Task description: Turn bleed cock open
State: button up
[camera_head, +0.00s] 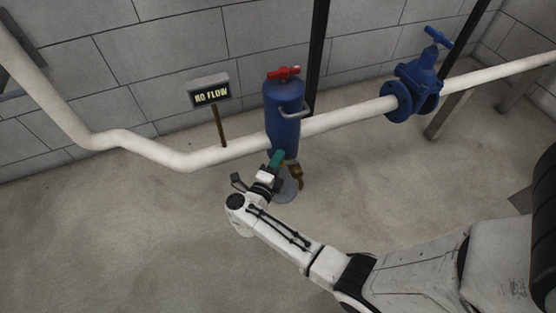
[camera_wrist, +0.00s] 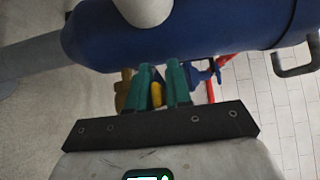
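The bleed cock (camera_head: 297,178) is a small brass fitting low on the blue upright vessel (camera_head: 284,108). In the wrist view its brass body (camera_wrist: 122,92) shows left of my fingers, and a yellow piece, seemingly its handle (camera_wrist: 156,93), shows between them. My gripper (camera_head: 277,159) has teal fingers and is close against the lower part of the vessel, beside the cock. In the wrist view my gripper (camera_wrist: 162,82) has a gap between its fingers. The yellow piece lies near the left finger; I cannot tell whether they touch. The fingers partly hide the cock.
A white pipe (camera_head: 178,160) runs along the wall behind the vessel. A red handle (camera_head: 284,73) tops the vessel, and a grey side handle (camera_head: 306,106) sticks out right. A "NO FLOW" sign (camera_head: 210,95) stands left. A blue valve (camera_head: 418,85) is right. The front-left floor is clear.

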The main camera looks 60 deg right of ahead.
grip_shut()
